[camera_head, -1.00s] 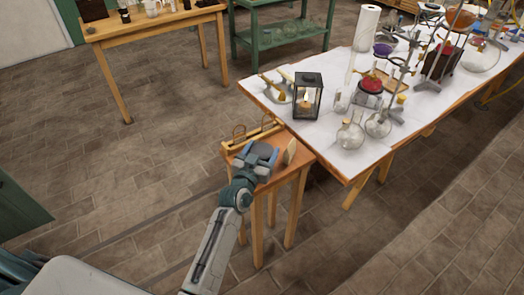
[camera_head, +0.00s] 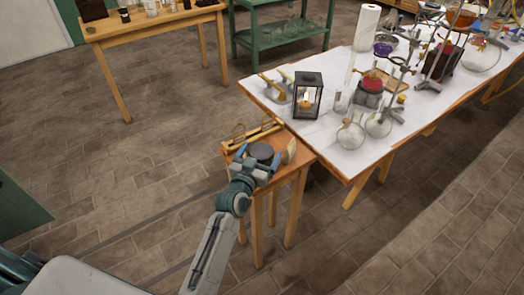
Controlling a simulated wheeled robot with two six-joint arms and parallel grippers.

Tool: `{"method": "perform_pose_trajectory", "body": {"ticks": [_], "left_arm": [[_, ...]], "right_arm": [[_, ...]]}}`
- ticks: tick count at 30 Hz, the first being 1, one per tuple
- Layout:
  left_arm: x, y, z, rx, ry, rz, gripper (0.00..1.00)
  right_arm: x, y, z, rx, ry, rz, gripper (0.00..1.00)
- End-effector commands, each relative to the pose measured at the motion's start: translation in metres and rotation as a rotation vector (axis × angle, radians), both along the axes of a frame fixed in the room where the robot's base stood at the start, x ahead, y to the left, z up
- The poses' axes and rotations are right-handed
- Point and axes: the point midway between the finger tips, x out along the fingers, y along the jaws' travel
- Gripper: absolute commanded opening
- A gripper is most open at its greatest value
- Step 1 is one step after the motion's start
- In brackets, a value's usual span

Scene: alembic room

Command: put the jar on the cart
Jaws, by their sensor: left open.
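A dark grey round top (camera_head: 262,151), which looks like the lid of the jar, shows on the small wooden stand (camera_head: 288,172); its body is hidden behind my gripper. My left gripper (camera_head: 259,157) is at it, with one blue finger on each side of the dark top. The jaws are open; whether a finger touches the jar cannot be told. A green two-level shelf unit (camera_head: 278,36), possibly the cart, stands at the top with glassware on its lower shelf. Its wheels are not visible. My right gripper is not in view.
A wooden rack (camera_head: 252,136) and a pale upright piece (camera_head: 290,151) flank the dark top on the stand. The white-covered table (camera_head: 325,140) beside it holds a lit lantern (camera_head: 308,97) and glass flasks (camera_head: 350,134). The floor at left is clear.

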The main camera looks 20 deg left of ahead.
Motion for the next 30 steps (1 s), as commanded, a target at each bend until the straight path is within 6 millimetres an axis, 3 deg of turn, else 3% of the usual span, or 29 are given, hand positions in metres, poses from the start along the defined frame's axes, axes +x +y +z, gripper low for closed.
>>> {"method": "perform_pose_trajectory", "body": {"ticks": [9, 15, 26, 28, 30], "left_arm": [[-0.069, 0.005, -0.004, 0.000, 0.000, 0.001, 0.89], [-0.096, 0.007, -0.003, 0.000, 0.001, 0.000, 0.89], [-0.105, 0.008, -0.001, 0.000, 0.000, 0.000, 0.89], [-0.105, 0.007, -0.006, 0.001, 0.010, -0.001, 0.89], [-0.104, 0.007, -0.025, 0.002, 0.046, -0.003, 0.89]], "right_arm": [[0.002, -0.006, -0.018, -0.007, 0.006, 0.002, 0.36], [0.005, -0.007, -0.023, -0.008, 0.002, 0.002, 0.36], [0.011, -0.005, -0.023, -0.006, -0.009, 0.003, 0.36], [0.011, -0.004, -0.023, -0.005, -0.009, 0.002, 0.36], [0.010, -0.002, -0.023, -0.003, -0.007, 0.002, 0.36]]}}
